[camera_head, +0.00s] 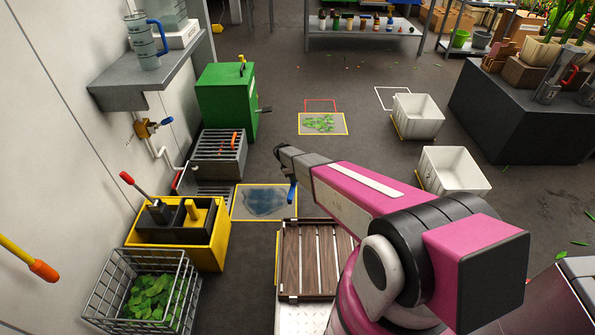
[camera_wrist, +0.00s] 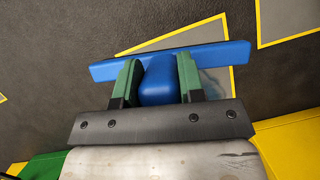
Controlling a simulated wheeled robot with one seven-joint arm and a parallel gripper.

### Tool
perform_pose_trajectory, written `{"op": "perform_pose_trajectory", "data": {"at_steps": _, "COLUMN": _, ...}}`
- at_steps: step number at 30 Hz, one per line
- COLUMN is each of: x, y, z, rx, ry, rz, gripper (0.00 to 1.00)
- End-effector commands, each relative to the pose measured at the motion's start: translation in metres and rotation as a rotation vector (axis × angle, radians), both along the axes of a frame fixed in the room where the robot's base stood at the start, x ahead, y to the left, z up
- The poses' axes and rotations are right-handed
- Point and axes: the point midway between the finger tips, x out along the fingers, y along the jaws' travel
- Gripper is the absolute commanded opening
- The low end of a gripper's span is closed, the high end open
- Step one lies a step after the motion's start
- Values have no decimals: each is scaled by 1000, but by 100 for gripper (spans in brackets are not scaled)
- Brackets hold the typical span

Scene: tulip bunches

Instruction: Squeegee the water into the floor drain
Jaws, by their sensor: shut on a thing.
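My gripper (camera_head: 291,178) is above the floor near the far right corner of the wet patch. In the wrist view, its green fingers (camera_wrist: 157,72) are shut on the blue grip of the squeegee (camera_wrist: 215,56). The squeegee's wide blue bar spans beyond both fingers; it shows small in the head view (camera_head: 292,191). I cannot tell whether its edge touches the floor. The water (camera_head: 264,202) is a dark bluish puddle inside a yellow outline. Part of it shows behind the squeegee in the wrist view (camera_wrist: 217,80). A slotted grate (camera_head: 207,187), seemingly the floor drain, lies left of the puddle.
A yellow bucket (camera_head: 215,248) and a wire basket (camera_head: 185,300) of leaves stand nearer along the wall. A grey slotted crate (camera_head: 218,155) and green bin (camera_head: 227,95) stand beyond the grate. A slatted wooden crate (camera_head: 315,262) is nearer.

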Motion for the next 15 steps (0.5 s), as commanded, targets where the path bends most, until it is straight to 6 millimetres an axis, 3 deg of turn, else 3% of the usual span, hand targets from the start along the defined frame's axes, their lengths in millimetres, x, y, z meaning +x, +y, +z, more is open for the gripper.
{"op": "perform_pose_trajectory", "data": {"at_steps": 15, "x": 1, "y": 0, "z": -44, "rx": -1, "ry": 1, "rz": 1, "gripper": 17}}
